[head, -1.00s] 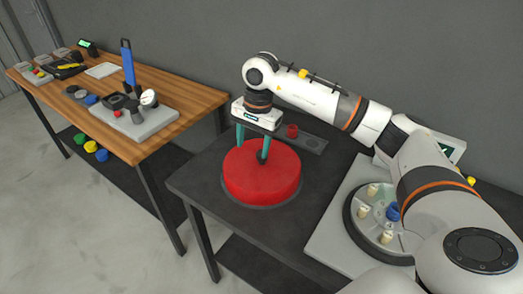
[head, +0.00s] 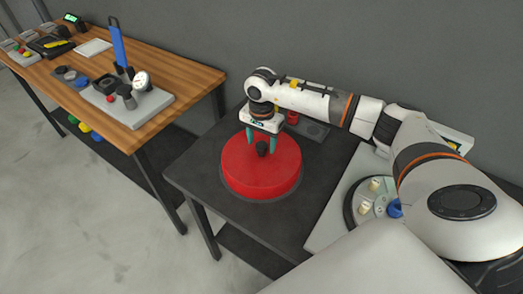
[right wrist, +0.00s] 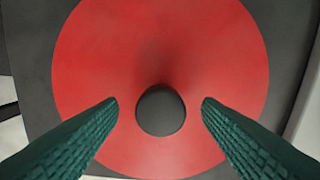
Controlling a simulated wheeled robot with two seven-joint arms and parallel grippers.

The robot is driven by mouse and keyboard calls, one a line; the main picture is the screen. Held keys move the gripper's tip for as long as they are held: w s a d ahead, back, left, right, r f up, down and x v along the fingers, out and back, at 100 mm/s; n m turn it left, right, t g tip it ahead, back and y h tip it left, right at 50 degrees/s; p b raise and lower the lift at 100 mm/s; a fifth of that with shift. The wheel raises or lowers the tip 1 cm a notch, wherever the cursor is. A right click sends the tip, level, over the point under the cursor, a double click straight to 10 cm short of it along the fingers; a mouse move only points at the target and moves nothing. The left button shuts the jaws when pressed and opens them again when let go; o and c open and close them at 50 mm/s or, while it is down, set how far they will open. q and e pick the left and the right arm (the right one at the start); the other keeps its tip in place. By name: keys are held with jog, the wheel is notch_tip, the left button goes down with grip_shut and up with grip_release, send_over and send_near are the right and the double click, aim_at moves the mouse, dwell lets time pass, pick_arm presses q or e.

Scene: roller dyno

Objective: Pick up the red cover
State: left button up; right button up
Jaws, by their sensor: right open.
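The red cover (head: 240,173) is a thick, round red disc with a black knob (head: 262,148) on top. It lies on the dark table and fills most of the right wrist view (right wrist: 110,60). My right gripper (head: 263,147) is above the cover, open, pointing down. In the right wrist view, its two green ridged fingers (right wrist: 160,106) stand on either side of the dark knob (right wrist: 160,112), with a gap on each side. I cannot tell how far the fingertips are above the cover's top. My left gripper is not in view.
Behind the cover, a small red piece (head: 292,118) stands on a grey plate (head: 314,131). To the right is a round fixture (head: 357,213) with pale pegs and a blue knob. A wooden bench (head: 188,85) with tools stands at the left.

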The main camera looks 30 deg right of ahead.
jog(key=shift+s+a+f, duration=0.1)
jog(key=shift+f, duration=1.1)
jog(key=shift+r, duration=0.1)
grip_shut()
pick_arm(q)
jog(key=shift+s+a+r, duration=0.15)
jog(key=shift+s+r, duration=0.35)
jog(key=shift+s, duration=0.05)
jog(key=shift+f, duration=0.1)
pick_arm(e)
jog(key=shift+r, duration=0.1)
